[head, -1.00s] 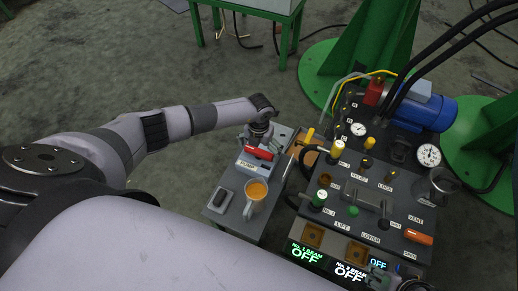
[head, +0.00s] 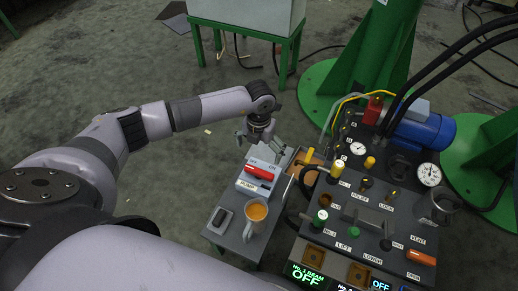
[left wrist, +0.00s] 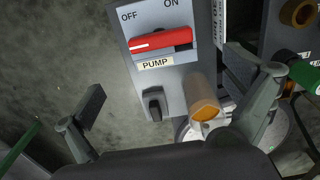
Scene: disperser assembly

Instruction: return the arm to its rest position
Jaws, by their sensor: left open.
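My left arm reaches in from the left in the head view. Its gripper (head: 260,140) hangs above the far end of the grey pump box (head: 246,186). The wrist view shows the two fingers (left wrist: 166,86) spread wide apart with nothing between the tips. The red pump handle (head: 260,172) lies crosswise on the box, apart from the fingers; it also shows in the left wrist view (left wrist: 162,41), below the OFF and ON marks. My right gripper cannot be made out.
A mug with orange-brown contents (head: 256,213) and a small grey switch box (head: 219,219) share the small table (head: 241,246). The control panel (head: 330,230) with valves, gauges and hoses stands right. Open floor (head: 170,190) lies left of the table.

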